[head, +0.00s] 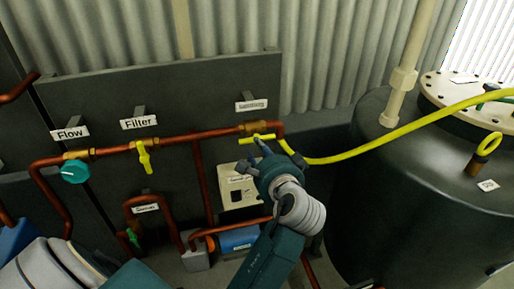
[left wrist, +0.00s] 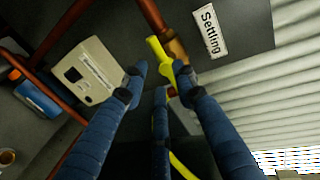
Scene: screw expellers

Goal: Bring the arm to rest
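My left gripper (head: 262,150) is in front of the yellow valve handle (head: 250,139) at the right end of the copper pipe, below the Settling label (head: 251,105). In the left wrist view the fingers (left wrist: 160,80) are spread apart with nothing held between them. The yellow handle (left wrist: 159,52) there lies just beyond the fingertips, close to the right one; I cannot tell if they touch. The Settling label (left wrist: 209,31) shows beside it. In the head view the handle lies roughly along the pipe. My right gripper is not in view.
The panel carries a teal Flow knob (head: 75,171) and a yellow Filter handle (head: 144,157). A beige box (head: 237,190) is below the pipe. A yellow hose (head: 385,138) runs right over a dark tank (head: 400,200). A blue box (head: 238,240) sits low behind my arm.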

